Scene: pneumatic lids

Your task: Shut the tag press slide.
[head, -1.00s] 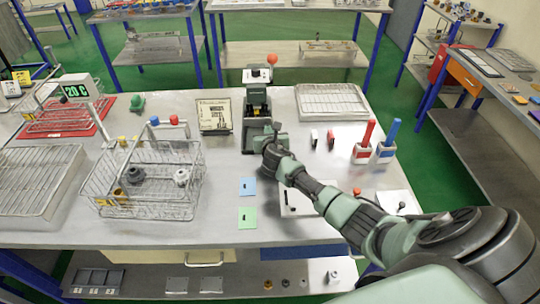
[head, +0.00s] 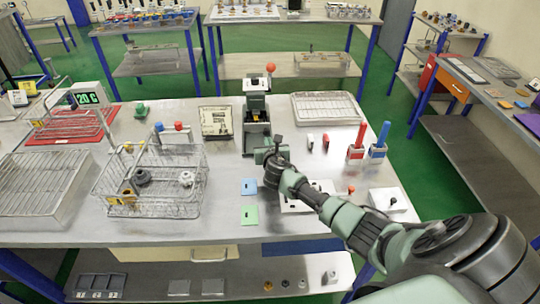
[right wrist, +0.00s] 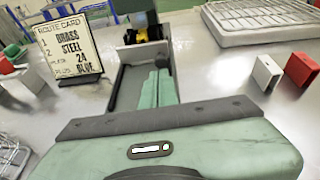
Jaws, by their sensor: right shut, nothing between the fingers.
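The tag press (head: 256,98) stands on the middle of the bench, dark green with a red ball on its lever. Its slide (head: 250,138) reaches out from the press toward me, a grey channel with dark side edges; it also shows in the right wrist view (right wrist: 129,88). My right gripper (head: 261,154) is shut and empty at the near end of the slide. In the right wrist view its closed green fingers (right wrist: 158,86) point along the slide toward the press and hide part of it. I cannot tell whether they touch it. My left gripper is not in view.
A route card (head: 216,122) stands left of the press. A wire basket (head: 150,200) is at the near left, and a wire rack (head: 328,107) lies behind to the right. Small white and red blocks (head: 325,141) stand right of the slide.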

